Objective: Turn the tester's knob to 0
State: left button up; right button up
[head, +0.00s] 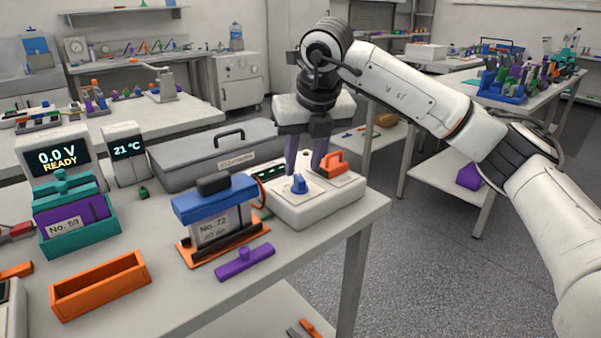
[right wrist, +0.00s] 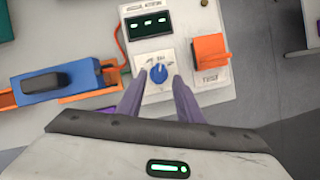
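The tester (head: 318,204) is a white box at the table's right end, with a dark display (right wrist: 150,24) and an orange switch (head: 334,162). Its blue knob (head: 299,184) sits on a white dial plate and also shows in the right wrist view (right wrist: 158,74); the dial marks are too small to read. My right gripper (head: 305,172) points down over the tester. Its purple fingers are open, one on each side of the knob in the right wrist view, with a gap to it; their height above the knob is hard to tell. My left gripper is not in view.
A blue-topped holder (head: 215,200) marked No. 72 stands left of the tester, with a purple bar (head: 244,262) in front. A grey case (head: 215,155) lies behind. A teal holder (head: 80,222), an orange tray (head: 100,286) and a 0.0 V READY display (head: 57,158) are further left.

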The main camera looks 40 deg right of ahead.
aim_at(300, 177)
jog(key=shift+x, duration=1.85)
grip_shut()
